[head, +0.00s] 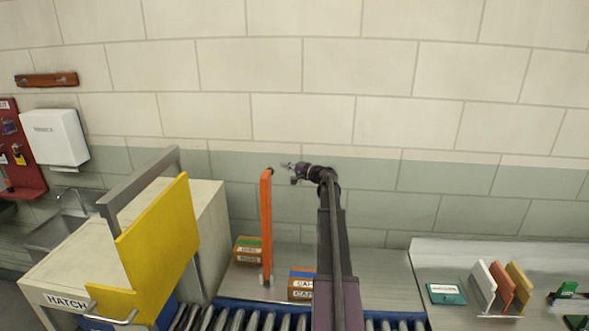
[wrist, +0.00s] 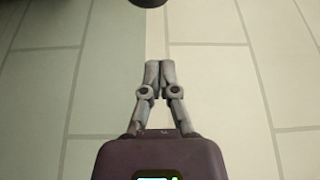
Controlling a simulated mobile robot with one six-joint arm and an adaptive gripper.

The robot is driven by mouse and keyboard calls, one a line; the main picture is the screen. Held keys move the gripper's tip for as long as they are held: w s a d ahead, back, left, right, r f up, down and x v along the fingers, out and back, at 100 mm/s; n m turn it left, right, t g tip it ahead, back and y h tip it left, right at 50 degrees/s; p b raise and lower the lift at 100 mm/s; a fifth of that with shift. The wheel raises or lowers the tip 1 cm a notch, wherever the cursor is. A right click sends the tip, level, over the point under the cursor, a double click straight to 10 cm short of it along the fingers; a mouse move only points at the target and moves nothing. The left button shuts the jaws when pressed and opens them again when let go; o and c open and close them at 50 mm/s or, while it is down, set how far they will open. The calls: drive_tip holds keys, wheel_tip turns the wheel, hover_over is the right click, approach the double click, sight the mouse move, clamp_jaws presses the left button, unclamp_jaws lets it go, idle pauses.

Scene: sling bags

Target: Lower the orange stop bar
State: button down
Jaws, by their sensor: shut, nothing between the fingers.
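The orange stop bar (head: 266,228) stands upright in the head view, with its foot at a grey post (head: 265,278) by the roller conveyor. A small dark knob (head: 271,171) shows at its top end. My gripper (head: 284,165) is just right of the bar's top, apart from it in the picture; the depth between them is hard to tell. In the wrist view my gripper (wrist: 159,65) has its fingertips together and empty. A dark round thing (wrist: 149,2), possibly the knob, is cut off at the top edge there.
A yellow hatch door (head: 160,250) stands open on the cream cabinet (head: 208,215) at left. Small boxes (head: 248,250) lie by the bar's foot, behind the rollers (head: 255,320). A tiled wall is close behind. A side counter (head: 440,258) at right holds coloured cards.

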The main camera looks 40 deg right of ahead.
drive_tip(key=shift+w+a+f, duration=0.1)
drive_tip(key=shift+w+a, duration=0.1)
drive_tip(key=shift+a, duration=0.9)
drive_tip(key=shift+w+a, duration=0.2)
drive_tip(key=shift+a, duration=0.85)
